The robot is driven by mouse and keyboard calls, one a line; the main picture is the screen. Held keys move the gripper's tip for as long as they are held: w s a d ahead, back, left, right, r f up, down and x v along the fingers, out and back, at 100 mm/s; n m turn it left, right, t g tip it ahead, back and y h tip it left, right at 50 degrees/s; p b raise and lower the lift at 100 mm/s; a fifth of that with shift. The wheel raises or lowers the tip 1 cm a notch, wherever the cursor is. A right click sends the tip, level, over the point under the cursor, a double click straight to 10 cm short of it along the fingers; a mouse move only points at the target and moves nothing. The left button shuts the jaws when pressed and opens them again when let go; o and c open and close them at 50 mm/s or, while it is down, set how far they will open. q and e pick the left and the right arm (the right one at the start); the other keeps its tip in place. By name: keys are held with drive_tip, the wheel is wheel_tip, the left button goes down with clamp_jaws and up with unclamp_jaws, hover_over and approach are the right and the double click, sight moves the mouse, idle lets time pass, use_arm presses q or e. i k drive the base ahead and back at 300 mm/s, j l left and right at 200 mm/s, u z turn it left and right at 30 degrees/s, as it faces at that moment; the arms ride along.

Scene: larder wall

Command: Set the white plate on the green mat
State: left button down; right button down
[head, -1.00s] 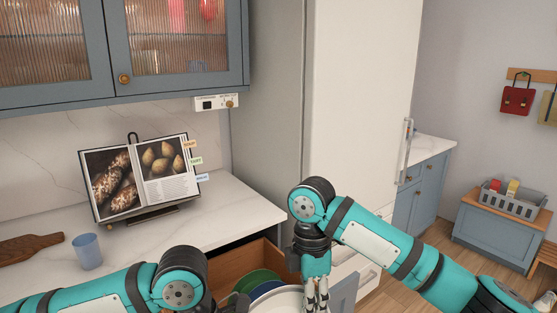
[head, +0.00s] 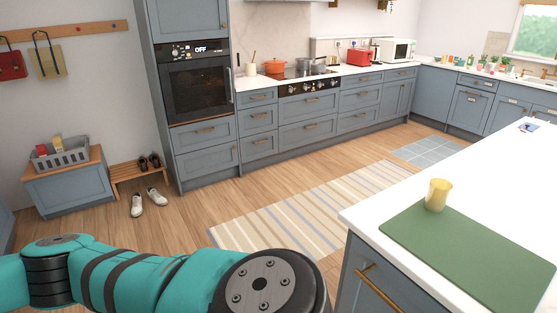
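The green mat (head: 478,255) lies flat on the white island top at the lower right of the head view. A yellow cup (head: 438,195) stands on or at the mat's far left corner; the rest of the mat is bare. The white plate is not in view now. One teal arm of mine crosses the bottom left of the view, but neither gripper shows, so I cannot see what they hold.
The white island top (head: 400,207) has free room around the mat, with a drawer front below its near edge. A striped rug (head: 310,207) lies on the open floor. A bench with a grey crate (head: 62,158) and white shoes (head: 147,202) stand at the left.

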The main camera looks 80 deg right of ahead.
sight(486, 268)
drive_tip(key=k+l+z, duration=0.1)
drive_tip(key=z, duration=4.1)
drive_tip(key=i, duration=0.9)
drive_tip(key=z, duration=0.05)
